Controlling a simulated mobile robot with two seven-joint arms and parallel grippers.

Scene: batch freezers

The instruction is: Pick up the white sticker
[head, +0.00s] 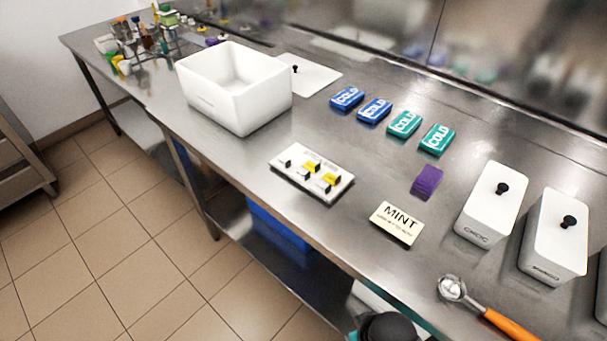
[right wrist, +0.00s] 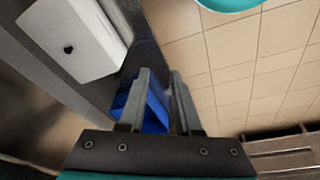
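A white board (head: 312,172) lies flat near the front edge of the steel table in the head view. It carries small yellow and black pieces and pale patches; I cannot clearly make out a separate white sticker on it. A cream card reading MINT (head: 397,222) lies to its right. In the right wrist view my right gripper (right wrist: 159,75) is open, with nothing between its fingers. It points down past the table edge, with a blue bin (right wrist: 155,118) visible beyond the fingers. My left gripper is not in view.
White lidded tubs (head: 491,204) stand at the right, near an orange-handled scoop (head: 505,322). A purple block (head: 427,181), blue packs (head: 347,97) and teal packs (head: 404,123) lie behind the board. An open white tub (head: 236,108) stands left. Bare steel surrounds the board.

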